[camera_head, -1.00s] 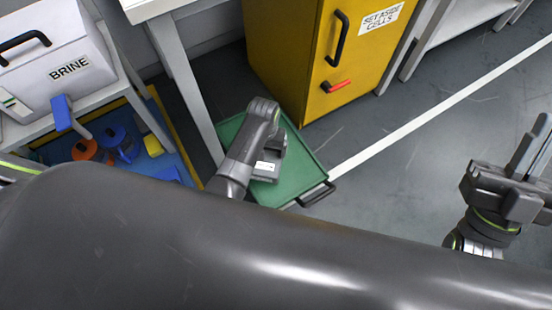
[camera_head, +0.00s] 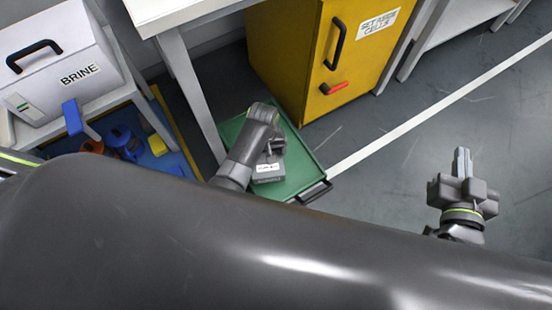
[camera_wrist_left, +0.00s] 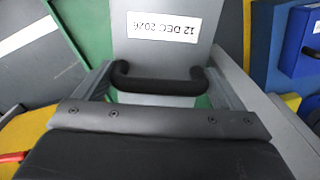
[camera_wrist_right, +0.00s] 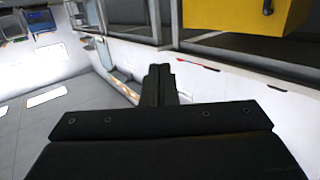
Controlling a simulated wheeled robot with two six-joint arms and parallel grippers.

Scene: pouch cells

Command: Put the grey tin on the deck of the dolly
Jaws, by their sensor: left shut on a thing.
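The grey tin (camera_head: 268,174), with a white label, is over the green deck of the dolly (camera_head: 306,165). In the left wrist view the tin (camera_wrist_left: 150,55) shows its date label and a black handle (camera_wrist_left: 160,80). My left gripper (camera_head: 273,148) is shut on this handle, with a finger on each side. Green deck shows beside the tin; whether its base touches the deck cannot be told. My right gripper (camera_head: 462,160) is off to the right over the floor. Its fingers are together and empty, as the right wrist view (camera_wrist_right: 160,83) also shows.
A yellow cabinet (camera_head: 290,60) stands just behind the dolly. A table leg (camera_head: 195,100) is close to the dolly's left side. A BRINE box (camera_head: 60,75) sits on a stand at left, near a blue mat with small items. The floor to the right is clear.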

